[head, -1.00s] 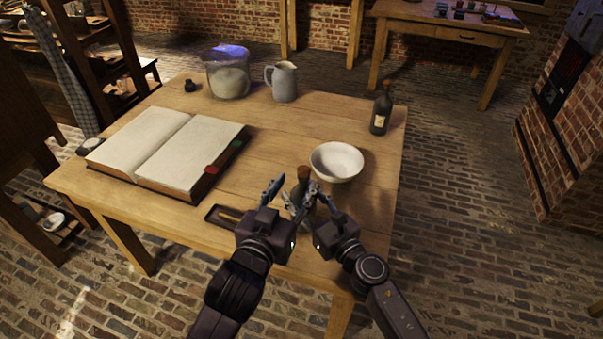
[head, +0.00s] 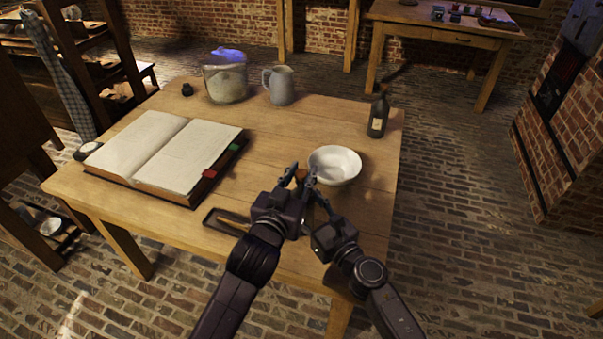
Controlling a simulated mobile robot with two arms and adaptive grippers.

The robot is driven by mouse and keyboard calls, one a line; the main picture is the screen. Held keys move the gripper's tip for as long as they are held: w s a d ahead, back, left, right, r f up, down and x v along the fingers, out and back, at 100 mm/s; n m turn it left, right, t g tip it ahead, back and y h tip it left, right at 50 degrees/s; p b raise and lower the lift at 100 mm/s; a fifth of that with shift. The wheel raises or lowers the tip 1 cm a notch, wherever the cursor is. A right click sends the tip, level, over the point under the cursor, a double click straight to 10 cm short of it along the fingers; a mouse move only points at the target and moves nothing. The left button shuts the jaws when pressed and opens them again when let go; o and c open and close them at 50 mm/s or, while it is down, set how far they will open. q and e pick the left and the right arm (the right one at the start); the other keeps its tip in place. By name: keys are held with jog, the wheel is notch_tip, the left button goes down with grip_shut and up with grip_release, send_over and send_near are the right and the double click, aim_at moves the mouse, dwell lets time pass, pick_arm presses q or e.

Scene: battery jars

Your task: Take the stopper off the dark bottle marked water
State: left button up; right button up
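A brown stopper (head: 300,174) shows between my fingers near the table's front edge; the bottle under it is almost wholly hidden by my grippers. My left gripper (head: 296,177) has its fingertips on either side of the stopper; whether they press on it I cannot tell. My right gripper (head: 318,187) is just to the right and lower, its fingers reaching toward the hidden bottle; its hold on it does not show. A second dark bottle (head: 377,119) with a pale label stands upright at the table's right edge. Its label is too small to read.
A white bowl (head: 335,166) stands just beyond my grippers. A narrow dark tray (head: 207,217) lies left of them, beside a large open book (head: 160,155). A glass jar (head: 226,78) and grey jug (head: 279,86) stand at the back. The table's middle is clear.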

aim_at(301, 172)
pick_arm(q)
grip_shut()
jog(key=shift+r, duration=0.3)
pick_arm(e)
jog(key=shift+r, duration=0.1)
dwell(0.4)
pick_arm(q)
jog(key=shift+r, duration=0.85)
jog(key=shift+r, duration=2)
pick_arm(e)
jog(key=o, duration=1.8)
jog(key=shift+c, duration=0.2)
